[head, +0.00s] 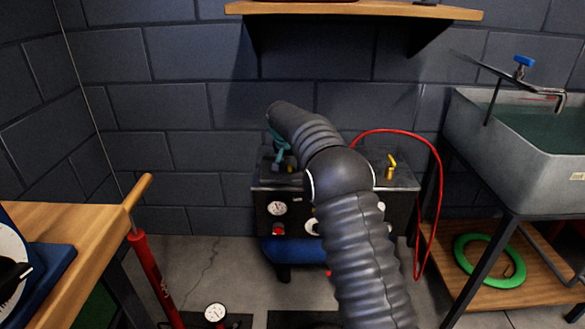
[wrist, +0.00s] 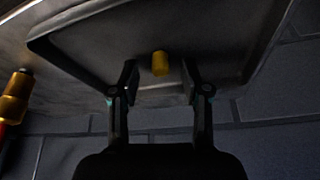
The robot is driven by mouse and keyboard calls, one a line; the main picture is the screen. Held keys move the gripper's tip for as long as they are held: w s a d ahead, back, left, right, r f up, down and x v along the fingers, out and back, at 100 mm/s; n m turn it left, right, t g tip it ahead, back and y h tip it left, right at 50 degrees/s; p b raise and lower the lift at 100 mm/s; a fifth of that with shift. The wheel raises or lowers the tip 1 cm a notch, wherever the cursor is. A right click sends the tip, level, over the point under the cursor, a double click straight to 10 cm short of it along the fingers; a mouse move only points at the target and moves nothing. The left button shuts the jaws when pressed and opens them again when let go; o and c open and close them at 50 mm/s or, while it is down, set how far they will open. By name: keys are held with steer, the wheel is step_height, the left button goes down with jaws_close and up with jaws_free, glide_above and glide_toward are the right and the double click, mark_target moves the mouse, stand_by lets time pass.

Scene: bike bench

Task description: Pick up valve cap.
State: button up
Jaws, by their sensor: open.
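The valve cap (wrist: 160,63) is a small yellow cylinder in the wrist view, in a shallow, dark recessed tray (wrist: 85,45). My gripper (wrist: 160,80) is open and empty, its two dark fingers apart. The cap appears between the fingertips, slightly beyond them; I cannot tell whether it is within their reach. In the head view my gripper (head: 282,163) is low over the left part of the top of a dark machine (head: 330,205). My arm hides part of that top, and I cannot make out the cap there.
A brass fitting (wrist: 14,98) stands at the left in the wrist view. In the head view a red hose (head: 438,185) loops at the machine's right. A shelf (head: 350,10) hangs above, a sink (head: 520,150) stands right, and a wooden bench (head: 60,225) left.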

steer(key=shift+c, duration=0.3)
steer(key=c, duration=0.7)
steer(key=shift+r, duration=0.1)
